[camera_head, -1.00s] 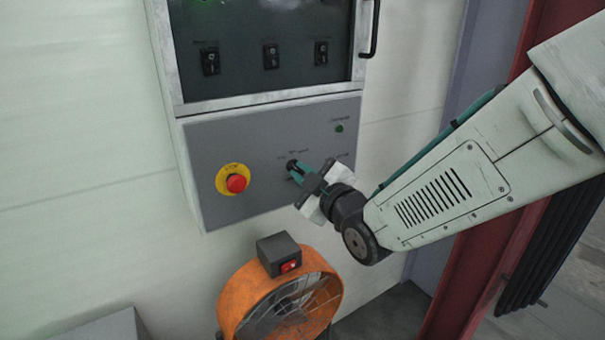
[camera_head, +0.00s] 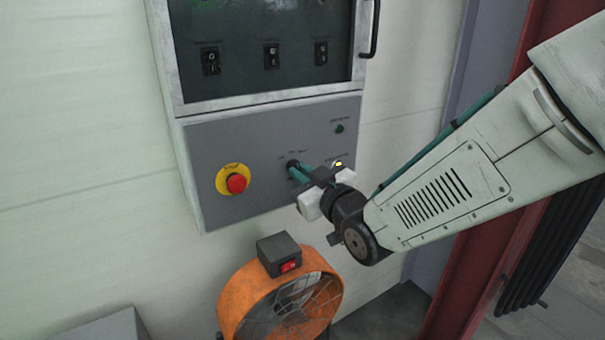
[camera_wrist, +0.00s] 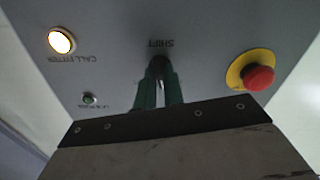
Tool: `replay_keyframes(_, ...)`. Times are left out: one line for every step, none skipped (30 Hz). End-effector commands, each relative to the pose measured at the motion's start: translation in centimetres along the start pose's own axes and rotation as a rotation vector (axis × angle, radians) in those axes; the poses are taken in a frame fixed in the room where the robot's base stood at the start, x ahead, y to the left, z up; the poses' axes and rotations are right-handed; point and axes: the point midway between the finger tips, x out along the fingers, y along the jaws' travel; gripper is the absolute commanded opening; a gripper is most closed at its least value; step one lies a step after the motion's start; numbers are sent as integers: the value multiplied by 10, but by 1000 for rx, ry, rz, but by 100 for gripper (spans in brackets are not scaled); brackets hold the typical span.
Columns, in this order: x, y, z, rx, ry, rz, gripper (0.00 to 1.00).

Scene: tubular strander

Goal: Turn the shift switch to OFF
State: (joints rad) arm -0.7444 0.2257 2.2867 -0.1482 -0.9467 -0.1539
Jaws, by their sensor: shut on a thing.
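The shift switch (camera_head: 292,164) is a small dark rotary knob on the grey lower panel of the wall cabinet. My gripper (camera_head: 298,172) is at the panel with its teal fingers shut on the knob. In the wrist view the knob (camera_wrist: 158,66) shows upside down between the two fingertips (camera_wrist: 159,90), below the inverted SHIFT label (camera_wrist: 161,43). The fingers hide most of the knob and its pointer, so I cannot read its position.
A red stop button (camera_head: 237,184) on a yellow ring sits left of the switch. A lit CALL FITTER lamp (camera_wrist: 61,42) and a green lamp (camera_head: 339,128) are on the panel. Rocker switches (camera_head: 271,57) sit above. An orange fan (camera_head: 278,300) stands below.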

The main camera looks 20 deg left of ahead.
Motion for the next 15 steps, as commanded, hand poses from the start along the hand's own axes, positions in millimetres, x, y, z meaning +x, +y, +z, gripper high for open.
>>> replay_keyframes(0, 0, 0, 32, 0, 1, 0)
replay_keyframes(0, 0, 0, 52, 0, 1, 0)
replay_keyframes(0, 0, 0, 78, 0, 1, 0)
replay_keyframes(0, 0, 0, 95, 0, 1, 0)
replay_keyframes(0, 0, 0, 113, 0, 1, 0)
replay_keyframes(0, 1, 0, 134, 0, 1, 0)
replay_keyframes(0, 1, 0, 147, 0, 1, 0)
replay_keyframes(0, 1, 0, 161, 0, 1, 0)
replay_keyframes(0, 1, 0, 176, 0, 2, 0)
replay_keyframes(0, 1, 0, 187, 0, 2, 0)
replay_keyframes(0, 1, 0, 197, 0, 2, 0)
replay_keyframes(0, 1, 0, 208, 0, 2, 0)
replay_keyframes(0, 1, 0, 215, 0, 2, 0)
replay_keyframes(0, 1, 0, 221, 0, 2, 0)
replay_keyframes(0, 1, 0, 228, 0, 2, 0)
